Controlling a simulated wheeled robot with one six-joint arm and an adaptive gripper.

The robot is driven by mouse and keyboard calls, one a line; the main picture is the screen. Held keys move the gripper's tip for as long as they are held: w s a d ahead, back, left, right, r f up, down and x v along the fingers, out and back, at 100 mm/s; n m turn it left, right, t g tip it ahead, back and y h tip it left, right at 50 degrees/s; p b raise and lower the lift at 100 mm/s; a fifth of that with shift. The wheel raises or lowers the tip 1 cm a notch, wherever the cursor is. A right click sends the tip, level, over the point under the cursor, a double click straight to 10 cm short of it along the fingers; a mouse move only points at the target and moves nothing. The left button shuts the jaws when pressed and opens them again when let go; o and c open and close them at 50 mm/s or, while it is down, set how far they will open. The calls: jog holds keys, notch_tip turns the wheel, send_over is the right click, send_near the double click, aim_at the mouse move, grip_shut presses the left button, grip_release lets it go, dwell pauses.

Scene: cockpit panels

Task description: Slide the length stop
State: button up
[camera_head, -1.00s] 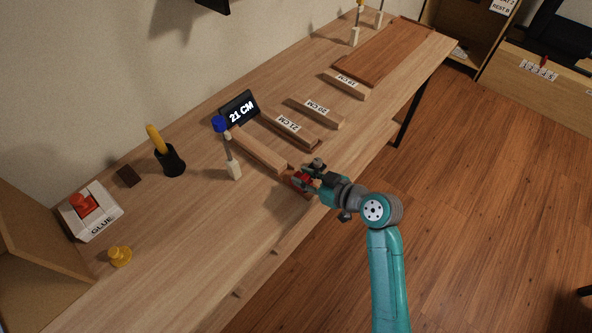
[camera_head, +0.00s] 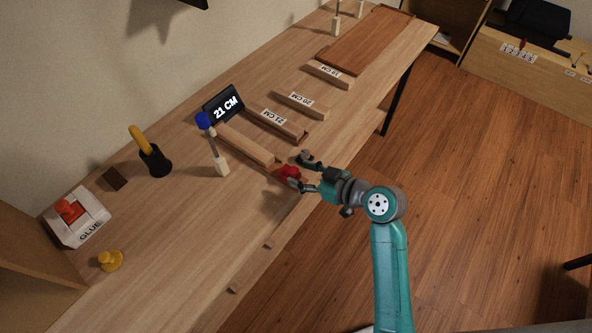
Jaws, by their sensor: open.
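The length stop appears as a small red block (camera_head: 289,171) near the front edge of the workbench, at the near end of a plain wooden bar (camera_head: 246,146). My gripper (camera_head: 299,170) is open, with its two fingers spread on either side of the red block. I cannot tell whether either finger touches it. A dark display (camera_head: 223,105) reading "21 CM" stands at the far end of the bar. The underside of the red block and its track are partly hidden by my gripper.
Labelled wooden blocks, 21 CM (camera_head: 275,122), 20 CM (camera_head: 301,104) and another (camera_head: 329,75), lie to the right. A blue-topped post (camera_head: 213,145), a black cup (camera_head: 155,160), a glue box (camera_head: 77,218) and a yellow knob (camera_head: 110,260) stand to the left.

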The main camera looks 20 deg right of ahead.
jog(key=v, duration=0.8)
jog(key=shift+s+d, duration=0.25)
jog(key=shift+s, duration=0.05)
jog(key=s+f+m+t+h, duration=0.2)
jog(key=s+f+m+h, duration=0.6)
jog(key=s, duration=0.6)
jog(key=s+r+t, duration=0.1)
jog(key=s+r, duration=0.2)
jog(key=s, duration=0.5)
jog(key=s+r+t, duration=0.1)
jog(key=s+r, duration=0.3)
jog(key=s, duration=0.4)
jog(key=shift+s+a+n, duration=0.4)
jog(key=shift+a, duration=0.1)
